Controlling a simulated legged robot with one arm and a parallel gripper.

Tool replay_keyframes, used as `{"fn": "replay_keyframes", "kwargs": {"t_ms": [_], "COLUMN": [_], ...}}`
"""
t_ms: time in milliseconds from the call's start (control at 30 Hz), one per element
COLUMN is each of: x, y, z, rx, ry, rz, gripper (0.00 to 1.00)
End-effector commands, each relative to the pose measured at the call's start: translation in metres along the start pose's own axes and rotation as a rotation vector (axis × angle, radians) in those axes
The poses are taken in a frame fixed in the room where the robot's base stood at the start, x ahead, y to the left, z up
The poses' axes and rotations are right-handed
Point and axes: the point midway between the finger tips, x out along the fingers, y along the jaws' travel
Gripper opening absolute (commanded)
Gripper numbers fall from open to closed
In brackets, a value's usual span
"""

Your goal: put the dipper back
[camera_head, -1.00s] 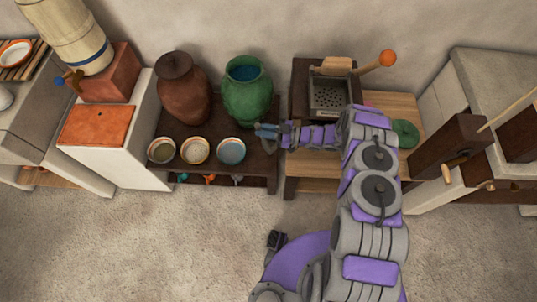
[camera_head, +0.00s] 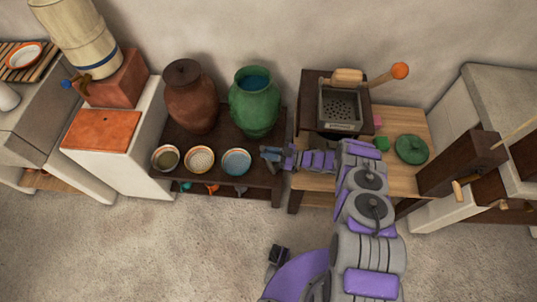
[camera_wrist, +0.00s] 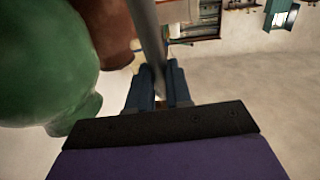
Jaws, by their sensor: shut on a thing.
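My gripper (camera_head: 270,155) is over the right end of the dark low table, just right of the blue bowl and in front of the green jar. In the wrist view my gripper (camera_wrist: 160,88) is shut on a grey rod, the dipper's handle (camera_wrist: 147,35), which runs up out of the picture. The dipper's bowl end is not visible, and the dipper cannot be made out in the head view. The green jar (camera_head: 255,108) stands open with blue inside; it also fills the left of the wrist view (camera_wrist: 45,60). A green lid (camera_head: 411,149) lies on the wooden table at right.
A lidded brown jar (camera_head: 190,100) stands left of the green one. Three bowls, the blue one (camera_head: 236,162) nearest me, line the front of the dark table (camera_head: 215,178). A box with a perforated tray (camera_head: 340,108) is behind my arm. The floor in front is clear.

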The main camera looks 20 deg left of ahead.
Motion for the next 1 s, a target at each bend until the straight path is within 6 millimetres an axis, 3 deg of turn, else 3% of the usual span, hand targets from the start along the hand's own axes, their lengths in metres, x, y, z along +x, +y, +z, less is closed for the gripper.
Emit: {"fn": "replay_keyframes", "kwargs": {"t_ms": [633,667,900,1000], "x": [0.000,0.000,0.000,-0.001], "y": [-0.001,-0.001,-0.001,-0.001], "z": [0.015,0.015,0.013,0.013], "rx": [0.001,0.001,0.001,0.001], "ry": [0.001,0.000,0.001,0.001], "rz": [-0.001,-0.001,0.000,0.000], "gripper": [0.00,0.20,0.43,0.45]}}
